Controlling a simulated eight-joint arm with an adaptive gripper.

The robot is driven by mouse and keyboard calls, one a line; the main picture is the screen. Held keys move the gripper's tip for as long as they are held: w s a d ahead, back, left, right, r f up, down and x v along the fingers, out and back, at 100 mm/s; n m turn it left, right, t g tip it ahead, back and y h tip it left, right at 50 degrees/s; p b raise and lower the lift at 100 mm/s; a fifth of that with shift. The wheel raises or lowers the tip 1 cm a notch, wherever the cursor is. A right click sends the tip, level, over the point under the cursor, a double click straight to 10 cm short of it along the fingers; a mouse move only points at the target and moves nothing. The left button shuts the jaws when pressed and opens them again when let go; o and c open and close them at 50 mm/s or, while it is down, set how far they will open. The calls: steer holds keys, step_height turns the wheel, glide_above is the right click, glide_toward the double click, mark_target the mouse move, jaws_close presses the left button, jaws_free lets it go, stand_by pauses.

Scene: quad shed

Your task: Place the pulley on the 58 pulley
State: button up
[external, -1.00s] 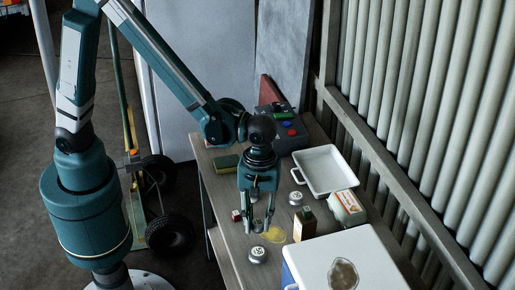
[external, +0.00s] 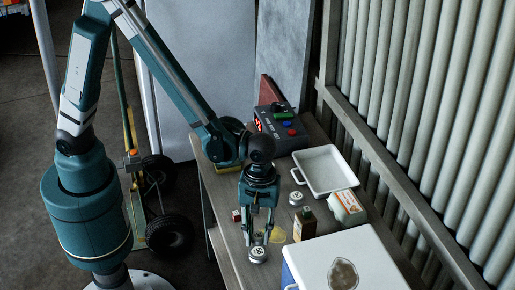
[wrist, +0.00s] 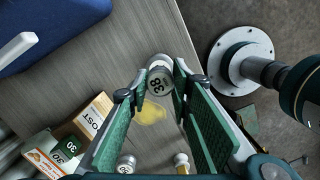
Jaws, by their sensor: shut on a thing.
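My gripper (external: 258,240) is low over the near left part of the table, fingers pointing down. In the wrist view its fingers (wrist: 158,88) are shut on a small grey pulley (wrist: 159,84), whose pale face carries a dark number that looks like 38 or 58. Another grey round part (wrist: 159,61) shows just beyond it, partly hidden. In the external view the 58 pulley (external: 258,256) is on the table directly below the fingertips. I cannot tell whether the held pulley touches it.
Another round pulley (external: 296,198) lies by the white tray (external: 326,171). A brown box (external: 304,228) and a white carton (external: 348,208) stand to the right. A blue, white-lidded cooler (external: 345,260) is close at the lower right. A yellow stain (external: 278,235) marks the table.

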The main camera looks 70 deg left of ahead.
mark_target(258, 240)
steer(key=shift+f+b, duration=0.35)
steer(key=shift+f, duration=1.75)
steer(key=shift+f, duration=0.15)
steer(key=o, duration=0.9)
steer(key=shift+r, duration=0.2)
steer(key=shift+w+a+r+p, duration=0.1)
steer(key=shift+a+r+p, duration=0.2)
steer(key=shift+r, duration=1.65)
steer(key=shift+w+a+r+p, duration=0.15)
steer(key=shift+r+p, duration=0.1)
steer(key=shift+r, duration=1.75)
steer(key=shift+w+a+r+p, duration=0.1)
steer(key=shift+a+r+p, duration=0.2)
steer(key=shift+r, duration=1.65)
steer(key=shift+d, duration=0.1)
